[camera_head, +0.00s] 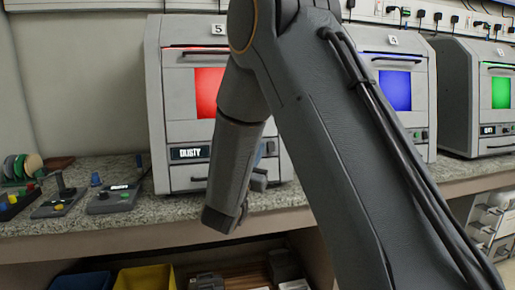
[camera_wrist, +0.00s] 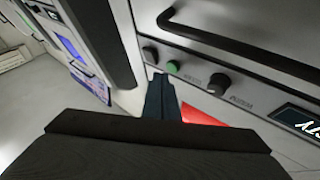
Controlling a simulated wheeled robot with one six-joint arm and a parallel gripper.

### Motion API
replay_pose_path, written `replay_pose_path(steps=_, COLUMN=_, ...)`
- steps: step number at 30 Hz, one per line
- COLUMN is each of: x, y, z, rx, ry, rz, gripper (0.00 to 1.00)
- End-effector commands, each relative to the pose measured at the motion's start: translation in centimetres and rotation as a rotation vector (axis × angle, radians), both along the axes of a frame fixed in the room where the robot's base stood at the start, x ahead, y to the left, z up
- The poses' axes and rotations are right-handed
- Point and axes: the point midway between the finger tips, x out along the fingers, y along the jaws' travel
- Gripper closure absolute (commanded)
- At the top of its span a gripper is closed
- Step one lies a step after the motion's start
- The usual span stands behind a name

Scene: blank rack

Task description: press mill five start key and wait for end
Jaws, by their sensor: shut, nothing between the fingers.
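The mill marked 5 (camera_head: 178,128) stands at the left on the counter in the head view. Its window (camera_head: 207,92) glows red and its display (camera_head: 189,153) reads "DUSTY". My arm hides the right part of its front. In the wrist view a round green key (camera_wrist: 173,67) sits on its panel between two black knobs. My gripper (camera_wrist: 160,78) is shut and empty, its fingertips close by the green key; I cannot tell whether they touch it. In the head view my gripper (camera_head: 258,181) is partly hidden, in front of the mill's lower right.
A blue-lit mill (camera_head: 421,100) and a green-lit mill (camera_head: 457,100) stand to the right. A bar handle (camera_wrist: 235,46) crosses the mill front near the keys. Small control boxes (camera_head: 112,199) lie on the counter at left. A yellow bin (camera_head: 145,278) is below.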

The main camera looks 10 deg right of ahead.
Motion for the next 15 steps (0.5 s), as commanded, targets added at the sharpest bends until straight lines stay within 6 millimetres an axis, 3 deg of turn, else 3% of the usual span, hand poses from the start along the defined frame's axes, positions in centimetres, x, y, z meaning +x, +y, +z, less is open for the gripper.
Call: replay_pose_path(steps=15, x=0.70, y=0.00, z=-0.16, rx=0.000, ry=0.000, rz=0.000, gripper=1.00)
